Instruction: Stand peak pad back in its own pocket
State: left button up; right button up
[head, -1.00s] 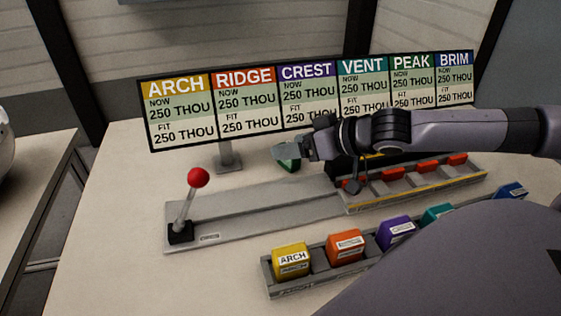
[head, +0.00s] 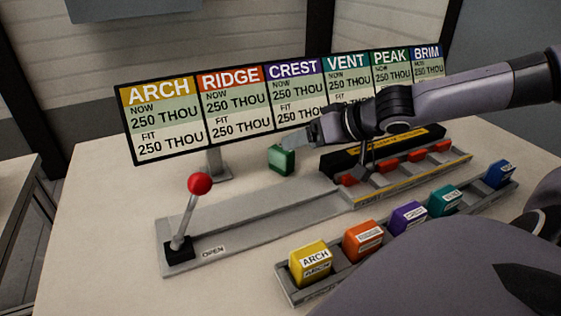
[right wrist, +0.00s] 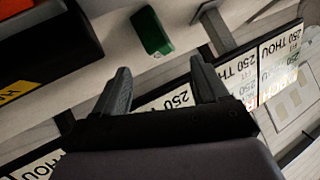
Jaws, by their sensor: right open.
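The peak pad, a green block (head: 281,160), stands on the table behind the long grey track, apart from the rack. It also shows beyond the fingertips in the right wrist view (right wrist: 152,32). My right gripper (head: 292,140) is open and empty, close to the pad and just above and right of it in the head view; its two spread fingers show in the right wrist view (right wrist: 160,78). The pad rack (head: 284,287) in front holds yellow, orange, purple, teal and blue pads. An empty pocket (head: 472,196) lies between the teal pad (head: 444,201) and blue pad (head: 500,174).
A red-knobbed lever (head: 200,184) stands at the left end of the grey track (head: 265,222). A black fixture with red blocks (head: 385,150) sits on the track's right part. The sign board (head: 165,110) stands on a post behind the pad.

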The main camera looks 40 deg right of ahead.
aim_at(292, 152)
jog(key=x, duration=0.1)
jog(key=b+x, duration=0.1)
jog(key=x, duration=0.1)
jog(key=shift+a+f, duration=0.1)
jog(key=shift+f, duration=0.35)
jog(key=shift+b+x, duration=0.3)
jog(key=shift+x, duration=0.55)
jog(key=shift+w+r, duration=0.1)
jog(key=shift+r, duration=0.05)
jog(key=c, duration=1.2)
jog(key=shift+s+r, duration=0.3)
jog(key=shift+r, duration=0.05)
jog(key=shift+c, duration=0.7)
jog(key=shift+s+r+p, duration=0.4)
jog(key=shift+r+p, duration=0.1)
jog(key=p+v, duration=0.1)
jog(key=v, duration=0.3)
jog(key=s+f+p+v, duration=0.1)
jog(key=v, duration=0.4)
jog(key=f+p+v, duration=0.1)
jog(key=v, duration=0.4)
jog(key=shift+s+d, duration=0.1)
jog(key=shift+d, duration=0.2)
